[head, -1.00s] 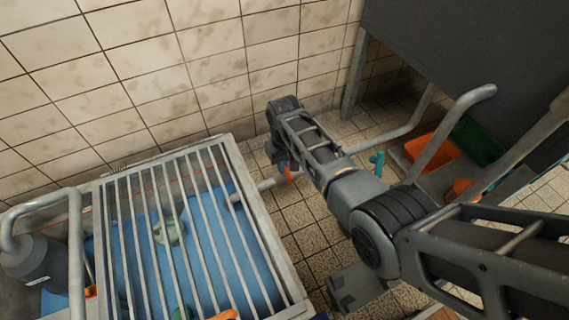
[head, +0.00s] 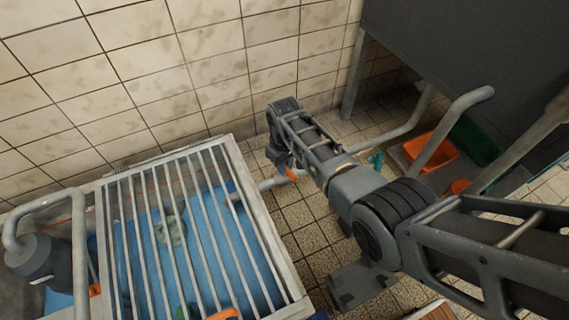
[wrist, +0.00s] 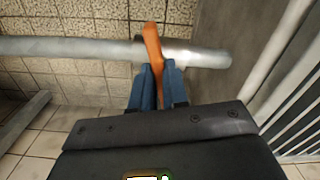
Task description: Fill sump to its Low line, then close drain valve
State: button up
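The sump (head: 240,170) is a basin under a pale metal grate at the lower left in the head view. Blue water (head: 205,250) shows between its bars, with a pale green round thing (head: 171,231) among it. I cannot make out a Low line. A grey pipe (wrist: 75,50) leaves the sump's right side and carries an orange lever (wrist: 152,42), which looks like the drain valve's handle. In the wrist view the blue fingers of my gripper (wrist: 158,78) stand close on both sides of the lever's near end and appear shut on it. The palm hides their bases.
A teal valve handle (head: 376,160) is right of my arm. Orange (head: 432,152) and green (head: 473,142) bins stand under a dark panel (head: 470,50) at the right. A curved rail (head: 75,250) and grey cylinder (head: 40,262) are at the left. Tiled floor (head: 300,215) lies between sump and arm.

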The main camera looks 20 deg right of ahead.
jog(key=o, duration=0.4)
jog(key=shift+r+p, duration=2.05)
jog(key=shift+r, duration=1.8)
